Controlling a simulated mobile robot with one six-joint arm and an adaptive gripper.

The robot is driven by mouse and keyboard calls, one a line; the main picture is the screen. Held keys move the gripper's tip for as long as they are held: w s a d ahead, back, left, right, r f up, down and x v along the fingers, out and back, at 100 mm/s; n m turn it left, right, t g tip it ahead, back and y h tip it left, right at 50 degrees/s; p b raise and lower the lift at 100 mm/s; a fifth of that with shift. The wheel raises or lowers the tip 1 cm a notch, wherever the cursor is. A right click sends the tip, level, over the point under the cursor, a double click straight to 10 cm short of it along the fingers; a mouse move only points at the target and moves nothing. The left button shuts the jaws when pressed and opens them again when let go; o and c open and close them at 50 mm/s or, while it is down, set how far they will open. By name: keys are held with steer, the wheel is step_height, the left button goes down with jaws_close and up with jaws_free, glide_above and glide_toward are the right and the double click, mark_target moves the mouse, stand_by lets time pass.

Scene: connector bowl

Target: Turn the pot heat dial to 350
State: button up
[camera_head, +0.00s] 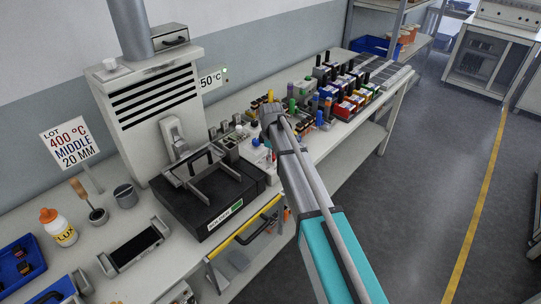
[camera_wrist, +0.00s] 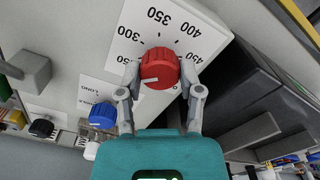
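The red heat dial (camera_wrist: 160,69) sits on a white scale plate (camera_wrist: 205,38) in the wrist view. The plate reads 300, 350, 400 and 450, with another label partly hidden at the left. The dial's white mark points to the lower left, away from 350, which is near the top. My gripper (camera_wrist: 160,78) has one finger on each side of the dial, very close to its rim; I cannot tell whether both touch it. In the head view my gripper (camera_head: 270,112) is over the bench and hides the dial.
A blue knob (camera_wrist: 103,115) and a black knob (camera_wrist: 41,128) are left of the dial. A black machine (camera_head: 210,190) stands left of my arm. A sign (camera_head: 70,143) reads LOT 400 °C, MIDDLE, 20 MM. Several coloured parts (camera_head: 345,105) crowd the bench behind.

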steer(key=shift+w, duration=0.1)
jaws_close()
steer(key=shift+m, duration=0.3)
steer(key=m, duration=0.7)
steer(key=shift+m, duration=0.4)
steer(key=m, duration=1.1)
steer(key=shift+m, duration=0.3)
